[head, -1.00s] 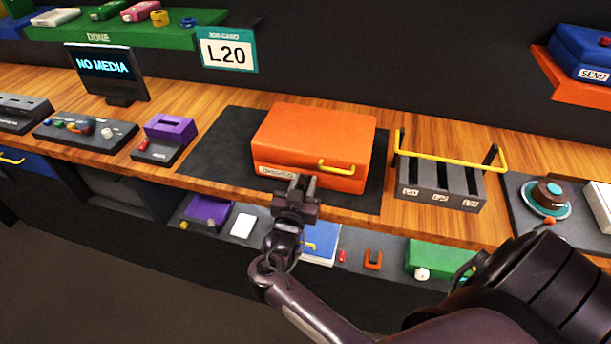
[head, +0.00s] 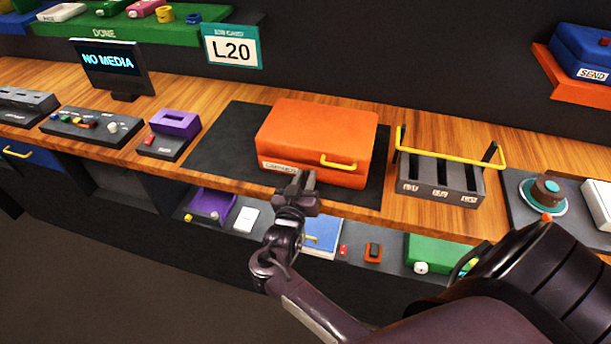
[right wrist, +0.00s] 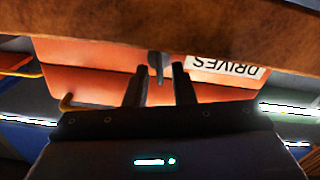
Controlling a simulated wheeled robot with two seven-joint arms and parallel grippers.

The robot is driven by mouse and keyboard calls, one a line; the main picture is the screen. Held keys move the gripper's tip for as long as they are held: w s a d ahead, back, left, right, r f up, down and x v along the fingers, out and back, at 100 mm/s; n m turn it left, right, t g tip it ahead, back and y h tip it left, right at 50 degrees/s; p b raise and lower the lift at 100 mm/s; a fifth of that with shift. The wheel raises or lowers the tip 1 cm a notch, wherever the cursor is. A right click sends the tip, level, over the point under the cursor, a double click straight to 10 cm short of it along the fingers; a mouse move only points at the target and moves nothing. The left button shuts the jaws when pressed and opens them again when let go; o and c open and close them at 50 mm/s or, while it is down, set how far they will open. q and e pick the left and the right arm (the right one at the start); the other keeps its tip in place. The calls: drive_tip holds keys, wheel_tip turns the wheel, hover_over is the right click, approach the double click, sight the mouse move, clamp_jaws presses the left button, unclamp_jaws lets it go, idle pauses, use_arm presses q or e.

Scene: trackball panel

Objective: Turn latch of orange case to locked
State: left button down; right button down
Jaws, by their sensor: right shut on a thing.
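The orange case (head: 318,135) lies closed on a dark mat on the counter. Its front carries a yellow handle (head: 339,162) and a white label, which reads DRIVES upside down in the right wrist view (right wrist: 225,67). A small grey latch (right wrist: 155,66) shows at the case front in the right wrist view, between the fingertips of my right gripper (right wrist: 157,75). That right gripper is shut on the latch. In the head view the right gripper (head: 299,179) hides the latch, so its angle is unclear. My left gripper is not in view.
A grey slotted rack (head: 438,182) with a yellow bar stands right of the case. A purple-topped device (head: 172,130) stands to the left. The dark mat (head: 225,150) is bare left of the case. A lower shelf below the counter edge holds several items.

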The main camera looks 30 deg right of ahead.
drive_tip(key=n+p, duration=0.2)
drive_tip(key=n, duration=0.1)
drive_tip(key=shift+w+n, duration=0.1)
drive_tip(key=shift+n, duration=0.3)
drive_tip(key=n+p, duration=0.1)
drive_tip(key=n, duration=0.1)
drive_tip(key=n+p, duration=0.1)
drive_tip(key=n, duration=0.1)
drive_tip(key=shift+w+a+f+n, duration=0.1)
drive_tip(key=shift+w+a+n, duration=0.05)
drive_tip(key=shift+n, duration=0.15)
drive_tip(key=n+p, duration=0.1)
drive_tip(key=n, duration=0.2)
drive_tip(key=shift+f+p, duration=0.15)
drive_tip(key=shift+p, duration=0.2)
drive_tip(key=shift+w+f+n+p, duration=0.15)
drive_tip(key=shift+n+p, duration=0.1)
drive_tip(key=shift+n, duration=0.7)
drive_tip(key=shift+s+f+n+p, duration=0.1)
drive_tip(key=shift+n+p, duration=0.15)
drive_tip(key=shift+n, duration=0.7)
drive_tip(key=c, duration=1.6)
unclamp_jaws()
drive_tip(key=shift+f, duration=0.1)
